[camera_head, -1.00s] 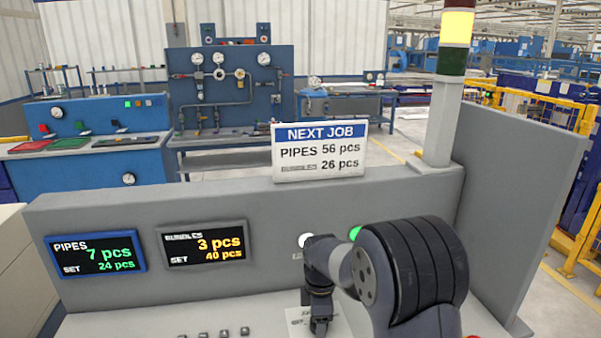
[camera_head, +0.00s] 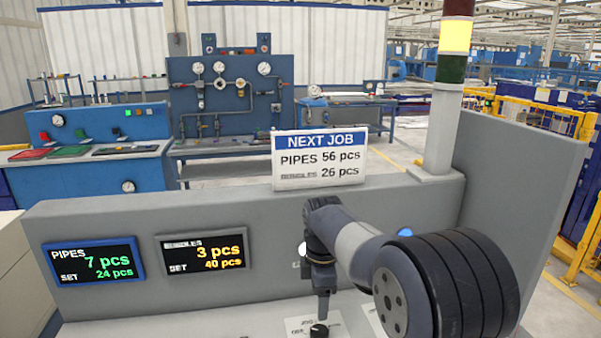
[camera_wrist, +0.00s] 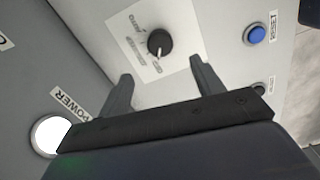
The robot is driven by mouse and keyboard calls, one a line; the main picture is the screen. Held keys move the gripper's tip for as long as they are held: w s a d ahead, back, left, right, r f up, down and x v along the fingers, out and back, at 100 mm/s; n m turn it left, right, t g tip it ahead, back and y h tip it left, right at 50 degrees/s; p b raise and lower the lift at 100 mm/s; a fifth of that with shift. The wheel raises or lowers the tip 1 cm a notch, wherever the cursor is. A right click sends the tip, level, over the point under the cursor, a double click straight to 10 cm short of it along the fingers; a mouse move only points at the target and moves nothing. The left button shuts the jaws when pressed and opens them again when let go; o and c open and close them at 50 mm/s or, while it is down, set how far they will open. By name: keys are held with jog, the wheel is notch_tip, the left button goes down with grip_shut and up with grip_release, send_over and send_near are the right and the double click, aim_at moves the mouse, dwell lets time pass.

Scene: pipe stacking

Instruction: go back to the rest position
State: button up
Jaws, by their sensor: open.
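My gripper (camera_head: 322,305) points down above the console's sloped panel in the head view. In the wrist view my gripper (camera_wrist: 162,85) has its two fingers apart, with nothing between them. A black rotary knob (camera_wrist: 159,42) on a white label plate lies beyond the fingertips, apart from them. The knob (camera_head: 319,331) also shows at the bottom edge of the head view, just below the gripper. My arm covers part of the panel at the right.
A lit white POWER lamp (camera_wrist: 50,137) and a blue button (camera_wrist: 256,34) sit on the panel around the gripper. The console's back wall (camera_head: 120,215) holds two displays. A signal tower (camera_head: 447,95) stands behind my arm. The space above the wall's left part is clear.

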aim_at(320, 331)
notch_tip(320, 331, down, 10)
jog(key=shift+f+p, duration=0.1)
jog(key=shift+p, duration=0.25)
jog(key=shift+f, duration=0.3)
jog(key=m, duration=0.5)
jog(key=shift+m+p, duration=0.3)
jog(key=shift+m, duration=0.1)
jog(key=m+p, duration=0.1)
jog(key=m, duration=0.5)
jog(key=shift+r, duration=0.1)
jog(key=m+p, duration=0.1)
jog(key=m, duration=0.5)
jog(key=shift+p, duration=0.3)
jog(key=m+p, duration=0.1)
jog(key=m, duration=0.4)
jog(key=shift+p, duration=0.35)
jog(key=shift+d, duration=0.1)
